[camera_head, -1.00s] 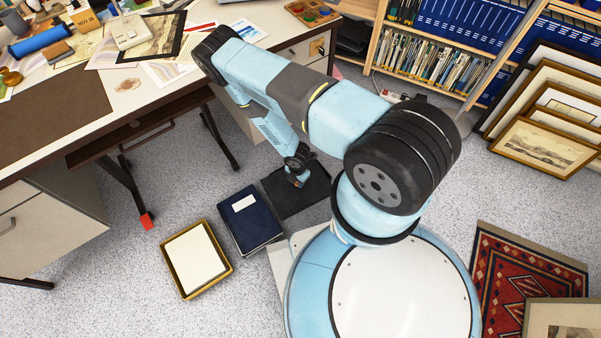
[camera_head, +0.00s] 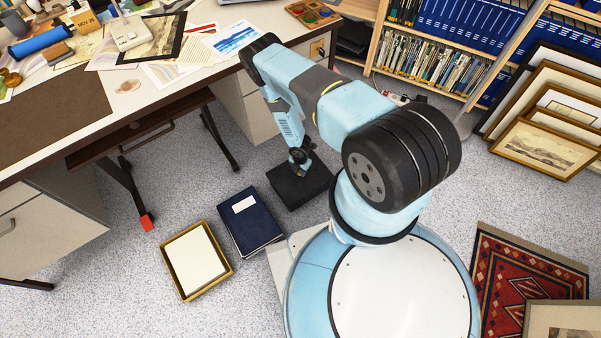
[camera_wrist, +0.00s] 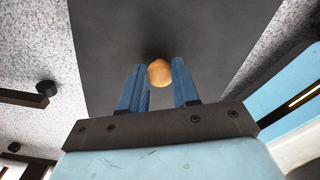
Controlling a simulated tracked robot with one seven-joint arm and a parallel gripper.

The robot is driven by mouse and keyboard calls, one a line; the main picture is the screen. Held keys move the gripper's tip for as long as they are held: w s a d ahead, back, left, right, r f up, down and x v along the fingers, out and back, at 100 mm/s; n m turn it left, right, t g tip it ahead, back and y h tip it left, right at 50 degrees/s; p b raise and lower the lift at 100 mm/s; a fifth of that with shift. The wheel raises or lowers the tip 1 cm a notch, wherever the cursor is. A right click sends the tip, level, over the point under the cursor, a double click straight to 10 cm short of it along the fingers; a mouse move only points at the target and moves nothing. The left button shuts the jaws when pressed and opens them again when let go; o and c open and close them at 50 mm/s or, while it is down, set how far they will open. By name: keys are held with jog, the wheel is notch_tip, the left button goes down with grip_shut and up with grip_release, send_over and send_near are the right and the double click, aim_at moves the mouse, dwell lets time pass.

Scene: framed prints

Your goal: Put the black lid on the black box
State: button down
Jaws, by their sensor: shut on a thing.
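The black lid (camera_wrist: 115,35) is a flat dark plate with a round tan knob (camera_wrist: 159,73), filling the upper middle of the wrist view. My gripper (camera_wrist: 160,85) is shut on the knob, one blue finger on each side. In the head view, my gripper (camera_head: 300,167) points down at the middle of the dark lid. The black box (camera_head: 306,199) shows as a dark side wall beneath the lid, on the floor. The two outlines look lined up. I cannot tell whether the lid touches the box or hovers just above it.
A dark blue binder (camera_head: 258,232) and a gold-framed tray (camera_head: 166,259) with white sheets lie on the floor left of the box. A desk (camera_head: 110,118) stands behind. Bookshelves (camera_head: 372,45) and framed prints (camera_head: 545,145) are at the right. Bare floor lies behind the box.

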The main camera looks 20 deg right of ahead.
aim_at(300, 172)
jog(key=shift+w+d+f, duration=0.15)
jog(key=shift+w+f, duration=0.3)
jog(key=shift+f, duration=0.15)
jog(key=shift+w+d+f, duration=0.15)
jog(key=shift+w+f, duration=0.3)
jog(key=shift+f, duration=0.1)
jog(key=shift+w+f, duration=0.1)
jog(key=shift+f, duration=1.55)
jog(key=c, duration=0.8)
grip_release()
jog(key=shift+r, duration=0.1)
notch_tip(300, 172, up, 12)
jog(key=shift+f, duration=0.1)
